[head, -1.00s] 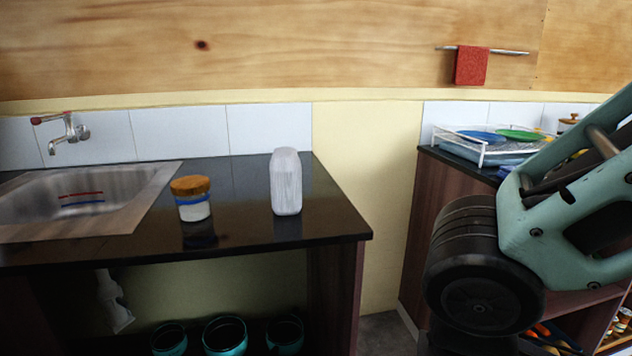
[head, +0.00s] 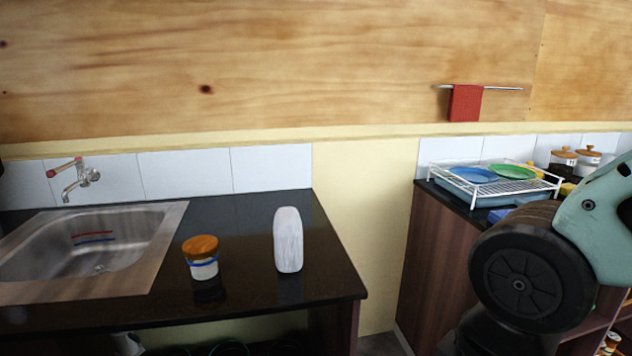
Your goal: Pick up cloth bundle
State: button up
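No thing in the head view is plainly a cloth bundle. A pale grey-white upright block with rounded edges (head: 288,240) stands on the dark counter, and I cannot tell whether it is cloth. A red cloth (head: 465,103) hangs flat over a rail on the wooden wall at the upper right. My arm shows at the right edge, in front of the right-hand cabinet. My gripper is out of view, so its state and anything in it are hidden.
A jar with a wooden lid (head: 201,258) stands left of the pale block. A steel sink (head: 100,255) is at the left of the dark counter (head: 250,215). A white wire rack (head: 500,188) with blue and green plates stands on the right cabinet. A gap separates the counters.

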aim_at(287, 230)
jog(key=i+l+u, duration=0.15)
jog(key=i+l, duration=0.25)
jog(key=i+l+u, duration=0.15)
jog(key=i+l, duration=0.25)
jog(key=i+l+u, duration=0.15)
jog(key=i+l, duration=0.2)
jog(key=l, duration=0.2)
jog(key=u, duration=1.15)
